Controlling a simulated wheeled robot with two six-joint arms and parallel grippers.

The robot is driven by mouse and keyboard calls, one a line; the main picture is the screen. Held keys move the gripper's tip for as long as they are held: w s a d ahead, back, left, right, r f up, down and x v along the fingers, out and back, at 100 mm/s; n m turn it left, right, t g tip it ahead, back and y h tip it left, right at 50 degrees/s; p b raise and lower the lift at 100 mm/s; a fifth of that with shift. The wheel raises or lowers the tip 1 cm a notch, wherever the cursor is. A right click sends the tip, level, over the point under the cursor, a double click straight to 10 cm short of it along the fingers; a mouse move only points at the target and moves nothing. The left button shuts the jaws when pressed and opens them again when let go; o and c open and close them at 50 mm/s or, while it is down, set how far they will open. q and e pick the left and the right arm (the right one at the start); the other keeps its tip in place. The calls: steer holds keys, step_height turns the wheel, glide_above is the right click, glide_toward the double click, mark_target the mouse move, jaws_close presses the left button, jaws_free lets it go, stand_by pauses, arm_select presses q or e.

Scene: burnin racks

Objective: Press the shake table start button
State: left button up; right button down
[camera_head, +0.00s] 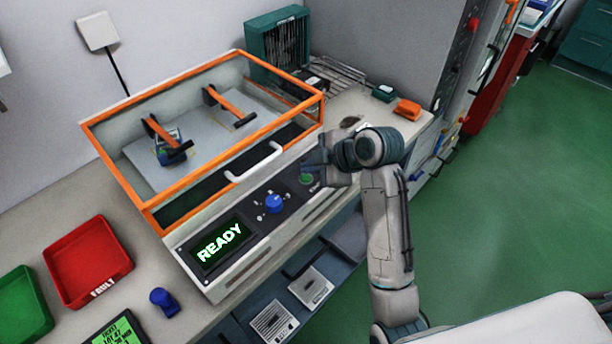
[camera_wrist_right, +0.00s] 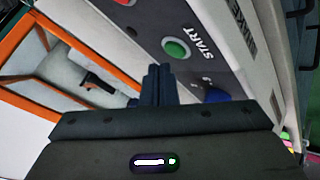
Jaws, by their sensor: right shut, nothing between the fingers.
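The shake table (camera_head: 240,250) stands on the bench with an orange-framed clear lid, and its screen (camera_head: 221,243) reads READY. The green start button (camera_head: 306,179) is on its front panel, right of a blue knob (camera_head: 274,203). In the right wrist view the round green button (camera_wrist_right: 176,49) sits beside the word START. My right gripper (camera_head: 312,160) is at the panel near the button. In the wrist view its fingers (camera_wrist_right: 158,72) are together, with the tips just short of the button in the picture; whether they touch it I cannot tell. My left gripper is not in view.
A blue cylinder (camera_head: 163,300) stands in front of the shake table. A lid handle (camera_head: 255,162) sticks out above the panel. Green and orange items lie at the bench's right end.

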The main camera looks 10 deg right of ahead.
mark_target(311, 179)
steer(key=shift+f, duration=0.15)
stand_by(0.3)
steer(key=shift+f, duration=0.25)
steer(key=shift+f, duration=0.45)
stand_by(0.8)
steer(key=shift+r, duration=0.1)
steer(key=shift+r+p, duration=0.75)
steer(key=shift+p, duration=0.25)
step_height(311, 179, up, 5)
steer(key=p, duration=0.5)
steer(key=shift+r, duration=0.1)
